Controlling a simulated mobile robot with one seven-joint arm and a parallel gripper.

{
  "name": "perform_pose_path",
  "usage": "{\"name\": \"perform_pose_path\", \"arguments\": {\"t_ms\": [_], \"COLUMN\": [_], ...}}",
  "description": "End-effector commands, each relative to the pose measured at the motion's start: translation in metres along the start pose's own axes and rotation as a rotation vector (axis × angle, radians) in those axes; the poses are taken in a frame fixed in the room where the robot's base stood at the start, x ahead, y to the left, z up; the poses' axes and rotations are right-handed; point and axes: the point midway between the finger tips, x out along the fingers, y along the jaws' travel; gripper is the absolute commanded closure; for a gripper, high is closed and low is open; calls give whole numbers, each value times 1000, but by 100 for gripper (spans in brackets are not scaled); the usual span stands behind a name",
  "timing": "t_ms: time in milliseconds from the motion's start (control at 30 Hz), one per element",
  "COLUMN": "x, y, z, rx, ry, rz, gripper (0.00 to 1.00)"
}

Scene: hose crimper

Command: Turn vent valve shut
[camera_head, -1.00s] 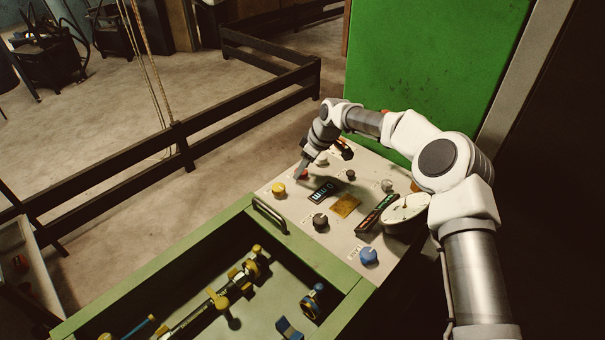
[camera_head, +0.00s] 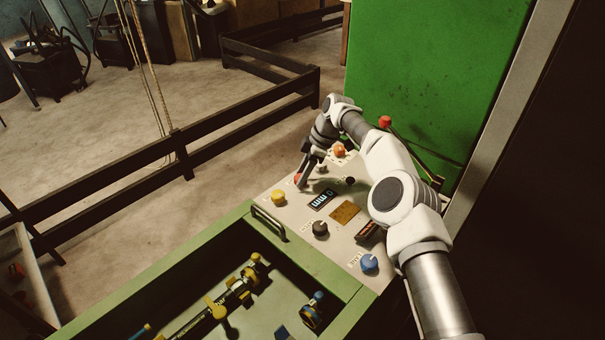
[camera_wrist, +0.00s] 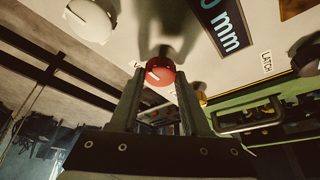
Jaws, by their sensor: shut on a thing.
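A round red knob (camera_wrist: 160,71) with a white mark on its face sits on the sloping control panel; its nearby label is cut off to the letter "V", so I take it as the vent valve. In the head view the red knob (camera_head: 297,178) shows only partly, at the panel's far left edge. My gripper (camera_wrist: 158,88) has one finger on each side of the knob and is shut on it. In the head view my gripper (camera_head: 302,174) reaches down to the knob from above, and its fingers hide part of it.
A yellow knob (camera_head: 278,197), a display (camera_head: 323,199), a dark knob (camera_head: 320,228) and a blue knob (camera_head: 369,263) share the panel. A green cabinet (camera_head: 430,80) stands behind; a dark rail (camera_head: 230,137) runs left.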

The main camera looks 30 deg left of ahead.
Motion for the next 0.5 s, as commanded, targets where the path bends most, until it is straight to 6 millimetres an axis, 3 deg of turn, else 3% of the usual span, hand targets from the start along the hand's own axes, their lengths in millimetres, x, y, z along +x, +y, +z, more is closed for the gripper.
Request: {"name": "perform_pose_path", "arguments": {"t_ms": [500], "x": [0], "y": [0], "z": [1], "rx": [-28], "ry": [-2], "rz": [-12], "gripper": [100]}}
